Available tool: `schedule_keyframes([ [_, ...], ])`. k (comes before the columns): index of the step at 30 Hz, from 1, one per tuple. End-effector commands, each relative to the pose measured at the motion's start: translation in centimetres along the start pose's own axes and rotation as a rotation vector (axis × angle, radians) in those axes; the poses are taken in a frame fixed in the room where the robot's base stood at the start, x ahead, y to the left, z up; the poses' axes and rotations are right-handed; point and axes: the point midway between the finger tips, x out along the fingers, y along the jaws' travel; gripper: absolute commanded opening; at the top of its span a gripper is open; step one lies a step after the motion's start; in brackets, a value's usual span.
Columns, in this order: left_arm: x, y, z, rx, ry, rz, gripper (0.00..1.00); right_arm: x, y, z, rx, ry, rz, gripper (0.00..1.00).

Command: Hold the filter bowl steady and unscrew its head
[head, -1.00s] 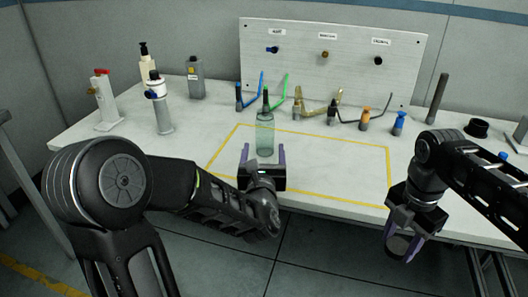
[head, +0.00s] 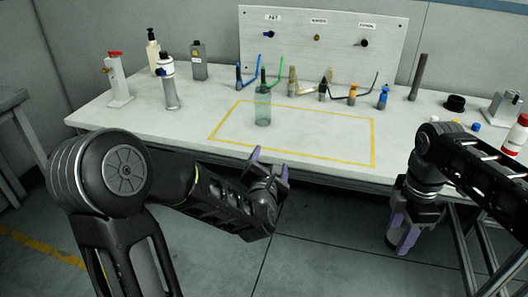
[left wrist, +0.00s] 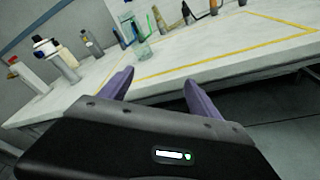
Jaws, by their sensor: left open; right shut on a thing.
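A clear greenish bowl or bottle (head: 263,108) with a dark narrow top (head: 263,79) stands upright inside the yellow outline; it also shows in the left wrist view (left wrist: 141,48). A grey cylinder (head: 170,95) with a white and blue top stands at the back left. I cannot tell which of these is the filter. My left gripper (head: 269,163) is open and empty at the table's front edge, apart from the greenish vessel. My right gripper (head: 402,238) points down beyond the front edge at right, shut on a greyish rounded thing (head: 409,236) partly hidden by its fingers.
A white panel (head: 290,54) with labelled knobs stands behind several coloured nozzles and hoses. A pump bottle (head: 152,55), a grey can (head: 199,62) and a red-topped stand (head: 118,84) are at left. The yellow-outlined area (head: 374,145) is mostly clear.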

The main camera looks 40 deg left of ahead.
Motion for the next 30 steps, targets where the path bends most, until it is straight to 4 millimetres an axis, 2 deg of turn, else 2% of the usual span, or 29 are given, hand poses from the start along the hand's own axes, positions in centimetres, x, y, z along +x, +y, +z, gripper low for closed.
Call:
schedule_keyframes([
  [5,-0.1,-3.6,-2.0,0.28,0.029,-0.12,0.72,0.3,0.2,1.1,0.247,0.0,-0.001,0.0],
  [8,-0.6,-6.8,-3.7,0.5,0.027,-0.228,0.72,0.6,0.3,2.2,0.444,0.002,-0.001,0.0],
  [11,-1.9,-11.7,-6.4,0.789,-0.008,-0.394,0.72,1.0,0.3,4.1,0.714,0.001,-0.002,0.0],
  [14,-4.4,-17.5,-9.6,1.102,-0.105,-0.597,0.72,1.6,0.2,6.6,1.02,0.003,-0.003,0.0],
  [15,-5.8,-19.7,-10.9,1.213,-0.159,-0.677,0.72,1.9,0.1,7.6,1.134,0.003,-0.003,0.0],
  [17,-8.0,-22.9,-12.8,1.361,-0.251,-0.791,0.72,2.3,-0.1,9.3,1.294,0.003,-0.003,0.0],
  [21,-14.4,-29.4,-17.2,1.634,-0.514,-1.04,0.72,3.3,-1.1,13.3,1.627,0.003,-0.003,0.0],
  [25,-21.1,-33.8,-21.0,1.798,-0.785,-1.239,0.72,4.2,-2.4,17.1,1.881,0.002,-0.003,0.0],
  [27,-24.5,-35.4,-22.8,1.852,-0.919,-1.325,0.72,4.7,-3.2,19.0,1.984,0.002,-0.001,0.0],
  [30,-28.5,-36.8,-24.8,1.891,-1.062,-1.422,0.72,5.4,-4.4,21.1,2.088,0.001,-0.001,0.0],
])
